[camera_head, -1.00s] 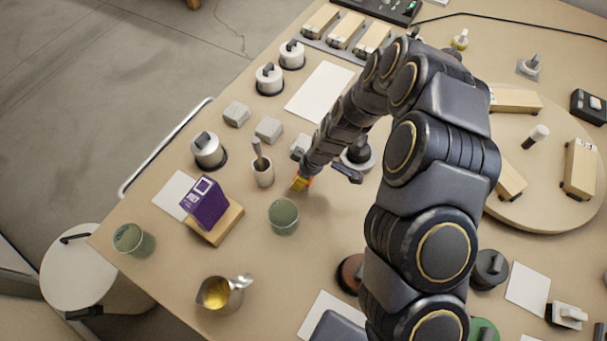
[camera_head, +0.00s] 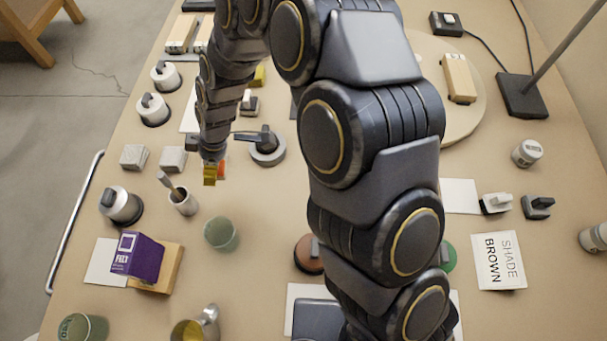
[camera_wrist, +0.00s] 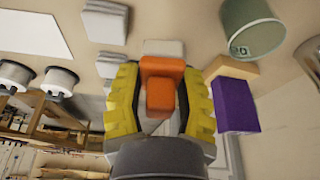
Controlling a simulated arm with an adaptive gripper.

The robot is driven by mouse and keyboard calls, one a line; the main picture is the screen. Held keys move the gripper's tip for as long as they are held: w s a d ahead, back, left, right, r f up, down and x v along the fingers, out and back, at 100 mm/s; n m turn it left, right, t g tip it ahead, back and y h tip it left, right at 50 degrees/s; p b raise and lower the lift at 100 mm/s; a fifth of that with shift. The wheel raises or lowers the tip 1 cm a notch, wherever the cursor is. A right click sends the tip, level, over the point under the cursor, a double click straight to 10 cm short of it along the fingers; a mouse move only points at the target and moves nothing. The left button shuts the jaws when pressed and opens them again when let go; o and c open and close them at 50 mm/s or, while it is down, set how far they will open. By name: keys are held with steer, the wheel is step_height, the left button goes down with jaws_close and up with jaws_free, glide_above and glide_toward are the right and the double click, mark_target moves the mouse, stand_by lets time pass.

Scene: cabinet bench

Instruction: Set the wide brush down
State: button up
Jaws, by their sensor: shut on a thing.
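My gripper (camera_head: 213,174) has yellow finger pads and is above the bench, right of and beyond a small cup (camera_head: 184,203) with a handle standing in it. In the wrist view my gripper (camera_wrist: 160,80) is closed around an orange piece (camera_wrist: 158,92), which I take to be the wide brush. The brush's orange also shows in the head view (camera_head: 222,168) beside the yellow pads. Its bristles cannot be made out, and I cannot tell whether it touches the bench.
A green glass (camera_head: 221,235) stands just in front of my gripper. Grey blocks (camera_head: 173,158) lie to the left, and a round dark-handled object (camera_head: 267,147) is to the right. Bare bench lies between the glass and the round object.

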steer(key=w+d+f+m, duration=0.1)
steer(key=w+d+f, duration=0.1)
steer(key=d, duration=2.8)
steer(key=shift+d+f+x, duration=0.1)
steer(key=shift+d+x, duration=0.2)
steer(key=shift+x, duration=0.95)
steer(key=shift+d+f+x, duration=0.1)
steer(key=shift+d+x, duration=0.15)
steer(key=shift+x, duration=1)
steer(key=shift+d+f+x, duration=0.1)
steer(key=shift+d+x, duration=0.2)
steer(key=shift+x, duration=0.95)
steer(key=shift+w, duration=0.2)
steer(key=o, duration=1)
